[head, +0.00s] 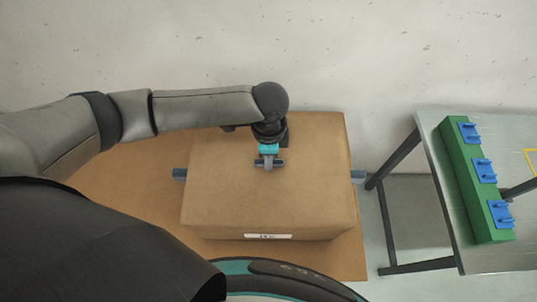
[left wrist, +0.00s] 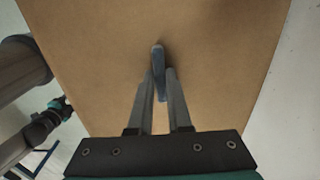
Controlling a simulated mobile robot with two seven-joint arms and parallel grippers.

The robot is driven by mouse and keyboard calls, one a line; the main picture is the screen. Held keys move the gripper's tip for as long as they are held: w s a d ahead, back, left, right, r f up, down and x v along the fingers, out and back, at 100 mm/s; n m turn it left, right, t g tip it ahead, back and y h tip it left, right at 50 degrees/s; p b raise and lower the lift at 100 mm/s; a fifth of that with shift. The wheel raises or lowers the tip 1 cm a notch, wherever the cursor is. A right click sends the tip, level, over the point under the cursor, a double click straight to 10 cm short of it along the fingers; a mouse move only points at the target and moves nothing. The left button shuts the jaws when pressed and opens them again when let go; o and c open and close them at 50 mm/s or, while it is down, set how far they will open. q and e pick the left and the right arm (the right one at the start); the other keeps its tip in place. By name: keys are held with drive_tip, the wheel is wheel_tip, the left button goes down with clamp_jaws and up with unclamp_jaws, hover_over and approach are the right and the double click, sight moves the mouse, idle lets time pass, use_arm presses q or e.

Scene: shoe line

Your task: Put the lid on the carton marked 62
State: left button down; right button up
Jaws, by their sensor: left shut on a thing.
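My left gripper (head: 268,163) points down and is shut on a small grey-blue handle (left wrist: 158,75) on top of a brown cardboard lid (head: 310,150). The lid's broad top fills most of the left wrist view around the fingers. In the head view a white label (head: 268,236) sits on the near face below the lid's top, its print too small to read. I cannot tell from above whether the lid rests on a carton or is held over it. My right gripper does not show clearly in either view.
A brown board-like surface (head: 130,190) spreads under and left of the box. Grey-blue stubs stick out at its left (head: 179,174) and right (head: 358,176). A metal table (head: 437,135) at right carries a green block (head: 460,160) with blue pieces. A wall stands behind.

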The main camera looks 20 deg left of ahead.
use_arm(q)
drive_tip(key=shift+c, duration=1.8)
unclamp_jaws()
wheel_tip(320, 180, up, 3)
drive_tip(key=p, duration=0.3)
drive_tip(key=shift+f, duration=0.15)
drive_tip(key=shift+r+p, duration=0.9)
drive_tip(key=shift+r, duration=1.25)
